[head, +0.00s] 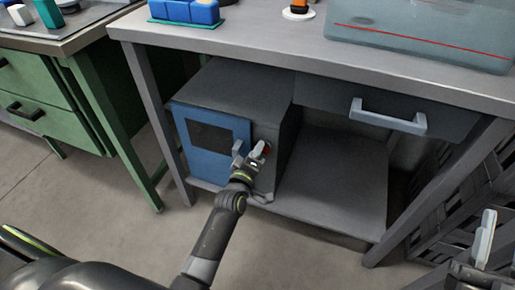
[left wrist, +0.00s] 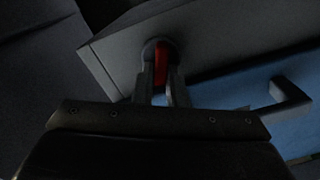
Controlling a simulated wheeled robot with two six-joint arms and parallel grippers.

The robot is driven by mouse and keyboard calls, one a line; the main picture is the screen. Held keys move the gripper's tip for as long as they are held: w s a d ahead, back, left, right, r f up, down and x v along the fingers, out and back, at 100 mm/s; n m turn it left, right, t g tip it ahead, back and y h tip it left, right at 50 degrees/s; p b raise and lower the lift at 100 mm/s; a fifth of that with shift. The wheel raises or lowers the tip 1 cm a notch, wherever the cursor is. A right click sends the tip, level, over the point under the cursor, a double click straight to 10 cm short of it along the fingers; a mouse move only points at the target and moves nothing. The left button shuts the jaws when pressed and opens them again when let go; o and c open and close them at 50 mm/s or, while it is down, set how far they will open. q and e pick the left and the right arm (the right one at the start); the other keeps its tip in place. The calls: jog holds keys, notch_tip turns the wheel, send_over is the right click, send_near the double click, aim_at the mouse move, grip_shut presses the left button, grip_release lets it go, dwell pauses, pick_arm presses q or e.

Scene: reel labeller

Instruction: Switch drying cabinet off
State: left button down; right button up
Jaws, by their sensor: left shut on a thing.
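The drying cabinet (head: 235,95) is a dark grey box with a blue door (head: 205,160) and a dark window, standing on the shelf under the workbench. The door looks shut; its handle (head: 238,149) is grey. A red switch (head: 266,149) is on the grey front panel right of the door. My left gripper (head: 258,152) is at this panel. In the left wrist view the gripper (left wrist: 163,82) is shut on the red switch (left wrist: 162,62), with a finger on each side. My right gripper (head: 484,245) shows partly at the lower right, away from the cabinet; its jaws are unclear.
The grey workbench (head: 270,50) overhangs the cabinet, with a drawer and its handle (head: 388,116) to the right. The shelf (head: 335,185) right of the cabinet is bare. A green drawer unit (head: 45,95) stands at left. Blue bins (head: 185,11) and a clear box (head: 420,35) are on the bench.

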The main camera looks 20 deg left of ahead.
pick_arm(q)
jog(key=shift+a+f+n, duration=0.1)
jog(key=shift+f+n, duration=0.05)
jog(key=shift+n, duration=2.25)
pick_arm(e)
jog(key=shift+w+d+f+g, duration=0.1)
jog(key=shift+w+f+g, duration=0.15)
jog(key=shift+f+g, duration=0.25)
pick_arm(q)
jog(key=c, duration=1.5)
grip_release()
jog(key=shift+f, duration=0.1)
jog(key=shift+o, duration=0.2)
